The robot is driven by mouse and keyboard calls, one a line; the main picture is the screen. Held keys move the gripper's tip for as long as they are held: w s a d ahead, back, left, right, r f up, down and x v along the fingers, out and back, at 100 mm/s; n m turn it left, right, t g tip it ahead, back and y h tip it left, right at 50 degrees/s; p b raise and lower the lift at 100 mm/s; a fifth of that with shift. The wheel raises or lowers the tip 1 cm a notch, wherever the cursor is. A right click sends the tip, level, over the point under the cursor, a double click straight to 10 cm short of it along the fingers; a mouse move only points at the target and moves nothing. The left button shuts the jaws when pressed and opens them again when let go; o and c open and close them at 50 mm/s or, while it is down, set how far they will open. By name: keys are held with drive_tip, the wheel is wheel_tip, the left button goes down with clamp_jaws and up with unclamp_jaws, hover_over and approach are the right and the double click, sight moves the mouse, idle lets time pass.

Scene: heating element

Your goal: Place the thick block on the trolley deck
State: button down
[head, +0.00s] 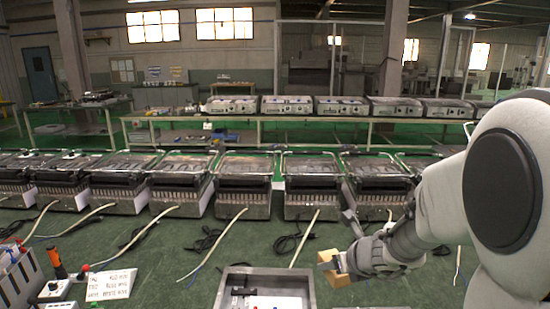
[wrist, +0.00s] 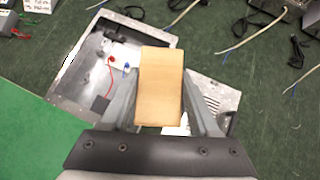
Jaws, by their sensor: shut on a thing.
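The thick block (wrist: 161,86) is a plain tan, wood-coloured block. My gripper (wrist: 162,72) is shut on it, with one grey finger along each side. In the head view the block (head: 335,270) shows at the end of my gripper (head: 350,262), right of centre, over the green worktop. The wrist view looks down past the block onto an open metal casing, and the block covers part of it. I cannot pick out a trolley deck in either view.
The open metal casing (head: 222,290) sits at the front of the green worktop (head: 160,255). Several grill units (head: 243,190) line its back, with cables trailing forward. A screwdriver (head: 58,264) and label card (head: 110,284) are at left. In the wrist view a perforated metal plate (wrist: 217,95) lies right of the casing.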

wheel_tip(320, 180, up, 15)
drive_tip(key=p, duration=1.4)
drive_tip(key=shift+r, duration=0.15)
